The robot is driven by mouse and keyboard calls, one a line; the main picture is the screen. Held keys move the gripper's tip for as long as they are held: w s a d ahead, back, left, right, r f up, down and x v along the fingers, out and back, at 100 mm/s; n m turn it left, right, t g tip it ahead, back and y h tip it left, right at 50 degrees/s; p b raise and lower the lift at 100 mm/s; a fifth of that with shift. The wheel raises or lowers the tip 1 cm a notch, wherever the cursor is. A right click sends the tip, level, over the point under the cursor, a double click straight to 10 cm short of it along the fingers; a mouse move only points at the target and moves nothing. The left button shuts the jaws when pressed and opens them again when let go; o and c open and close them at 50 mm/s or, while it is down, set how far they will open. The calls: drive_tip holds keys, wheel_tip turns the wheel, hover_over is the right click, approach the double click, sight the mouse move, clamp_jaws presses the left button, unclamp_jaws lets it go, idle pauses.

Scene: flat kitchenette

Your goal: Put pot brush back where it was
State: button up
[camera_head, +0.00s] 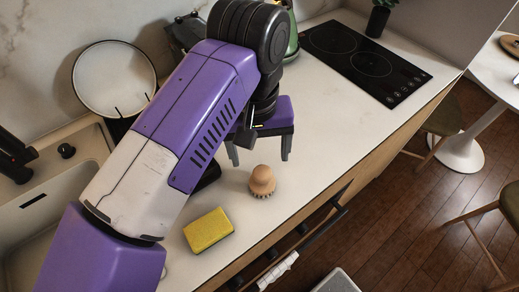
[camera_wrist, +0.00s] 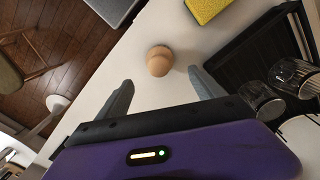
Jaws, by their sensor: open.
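The pot brush (camera_head: 262,181) has a round tan wooden knob and bristles at its base. It stands upright on the white counter near the front edge. In the wrist view the brush (camera_wrist: 159,60) shows from above, beyond the fingertips and roughly between their lines. My gripper (camera_head: 260,158) is open and empty above the counter, just behind the brush in the head view. Its two grey fingers are apart, and in the wrist view the gripper (camera_wrist: 160,80) does not touch the brush.
A yellow sponge (camera_head: 208,231) lies left of the brush. A sink (camera_head: 50,215) is at the left, and a black cooktop (camera_head: 366,62) at the back right. A black rack with glasses (camera_wrist: 265,100) stands beside my gripper. A towel (camera_head: 278,270) hangs at the counter front.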

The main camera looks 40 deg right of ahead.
drive_tip(key=shift+r, duration=0.4)
